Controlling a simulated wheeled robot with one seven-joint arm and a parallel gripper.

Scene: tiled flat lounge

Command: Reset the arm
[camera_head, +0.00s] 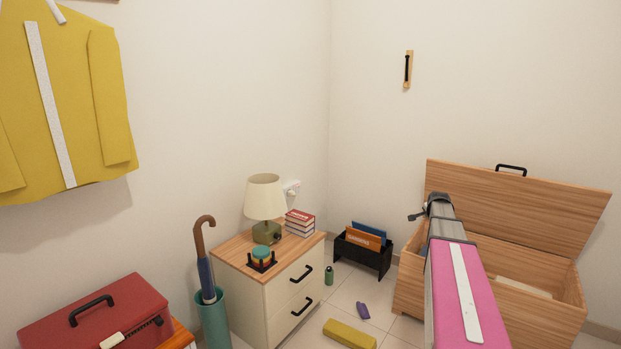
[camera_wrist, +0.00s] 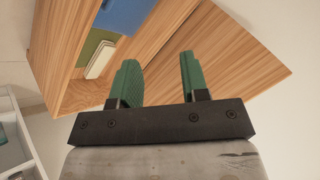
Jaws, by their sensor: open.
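My arm (camera_head: 461,290), with a pink sleeve and a grey link, reaches up from the bottom right in the head view, in front of the open wooden chest (camera_head: 408,290). In the wrist view my gripper (camera_wrist: 157,68) has two green fingers spread apart with nothing between them. The chest (camera_wrist: 180,55) shows beyond the fingers, with blue, green and pale things inside. In the head view the fingers are too small to make out clearly at the arm's far end.
The chest's raised lid (camera_head: 520,200) stands behind my arm. A drawer cabinet (camera_head: 262,300) bears a lamp (camera_head: 265,205) and books (camera_head: 300,223). A black rack (camera_head: 362,255), a green bottle (camera_head: 329,275), a purple thing (camera_head: 363,311) and a yellow block (camera_head: 349,334) are on the floor.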

